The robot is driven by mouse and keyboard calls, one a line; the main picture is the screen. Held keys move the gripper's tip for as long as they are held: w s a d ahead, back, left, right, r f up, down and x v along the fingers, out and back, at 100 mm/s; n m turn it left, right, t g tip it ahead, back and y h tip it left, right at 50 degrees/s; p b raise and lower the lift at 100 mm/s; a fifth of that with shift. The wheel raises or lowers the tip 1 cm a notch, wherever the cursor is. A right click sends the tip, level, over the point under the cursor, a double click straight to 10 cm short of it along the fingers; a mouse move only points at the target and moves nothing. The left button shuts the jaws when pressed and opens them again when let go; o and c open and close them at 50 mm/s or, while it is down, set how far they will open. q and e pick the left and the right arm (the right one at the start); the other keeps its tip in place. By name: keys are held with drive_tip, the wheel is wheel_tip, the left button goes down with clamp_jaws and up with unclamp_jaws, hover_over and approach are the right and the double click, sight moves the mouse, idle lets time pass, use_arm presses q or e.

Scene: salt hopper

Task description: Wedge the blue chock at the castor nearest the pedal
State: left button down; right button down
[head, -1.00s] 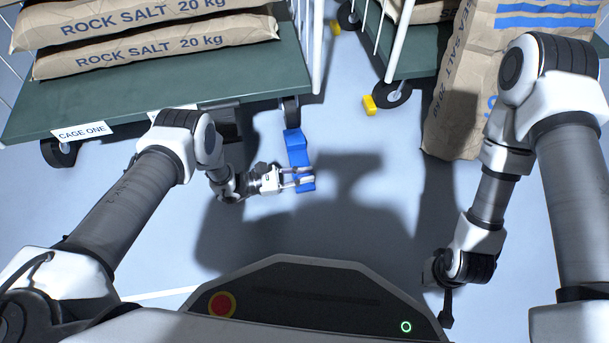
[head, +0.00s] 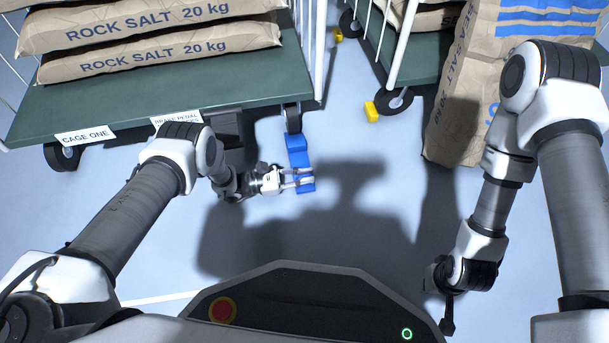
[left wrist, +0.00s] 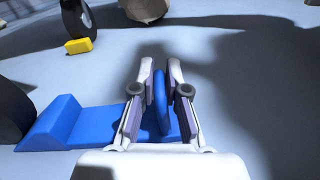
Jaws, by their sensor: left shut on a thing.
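The blue chock (head: 299,158) lies on the floor in front of the right front castor (head: 293,118) of cage one. Its wedge end faces the wheel, very close; I cannot tell whether they touch. My left gripper (head: 302,180) is shut on the chock's upright tab at the near end. In the left wrist view the tab (left wrist: 159,92) stands between the fingers, and the wedge (left wrist: 52,122) is beside the dark wheel (left wrist: 12,112). A dark pedal block (head: 226,126) sits under the cage edge, left of this castor. My right gripper (head: 447,310) hangs low, its fingers unclear.
Cage one's green deck (head: 160,95) carries salt sacks. Its left castor (head: 62,156) is farther off. A yellow chock (head: 371,112) lies by the second cage's castor (head: 394,101). A large paper sack (head: 455,120) stands right. The floor between is clear.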

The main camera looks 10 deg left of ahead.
use_arm(q)
drive_tip(key=shift+w+a, duration=0.25)
drive_tip(key=shift+w, duration=0.2)
use_arm(e)
drive_tip(key=shift+f, duration=0.1)
use_arm(q)
drive_tip(key=c, duration=1.1)
unclamp_jaws()
drive_tip(key=shift+f, duration=0.2)
use_arm(e)
drive_tip(key=shift+w, duration=0.1)
